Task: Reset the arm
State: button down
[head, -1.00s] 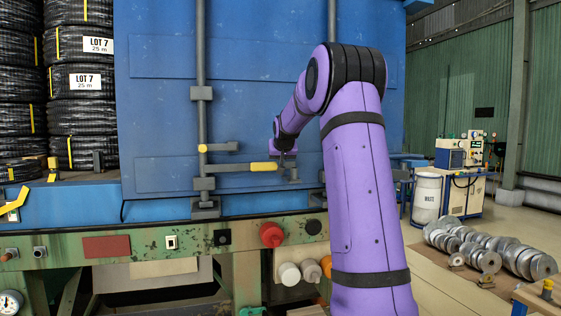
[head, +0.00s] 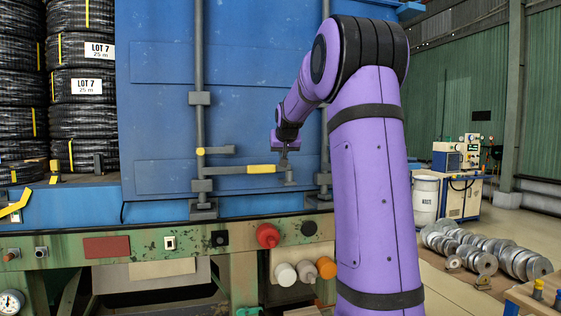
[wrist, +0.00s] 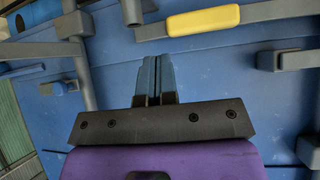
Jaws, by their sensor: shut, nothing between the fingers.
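My purple arm rises on the right of the head view and bends down to my gripper (head: 284,161), which is in front of the blue container door. In the wrist view my gripper (wrist: 155,72) has its two fingers together with nothing between them. The door's latch handle with a yellow grip (head: 262,169) is close to the gripper in the head view. In the wrist view the yellow grip (wrist: 203,21) is beyond the fingertips, apart from them.
The blue door (head: 240,65) carries upright lock rods (head: 199,70). Stacks of black hose coils (head: 82,85) stand at the left. Below is a green bed edge (head: 150,240) with a red knob (head: 268,235). Metal discs (head: 485,250) lie on the floor at the right.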

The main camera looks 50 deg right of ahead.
jog(key=shift+v, duration=1.65)
jog(key=shift+s+d, duration=0.1)
jog(key=s+a+f+n+y, duration=0.15)
jog(key=s+a, duration=0.35)
jog(key=a, duration=0.8)
jog(key=s+a+f+n+y, duration=0.15)
jog(key=s+a, duration=0.35)
jog(key=a, duration=0.8)
jog(key=s+a+f+n+y, duration=0.1)
jog(key=s+a+f, duration=0.2)
jog(key=s, duration=0.4)
jog(key=s+a+f+n+g+y, duration=0.1)
jog(key=s+a+f+n, duration=0.1)
jog(key=s+a+f, duration=0.2)
jog(key=s+a+f+n+g+y, duration=0.1)
jog(key=s+a+f, duration=0.3)
jog(key=s+a, duration=0.3)
jog(key=s, duration=0.2)
jog(key=shift+s+n, duration=0.3)
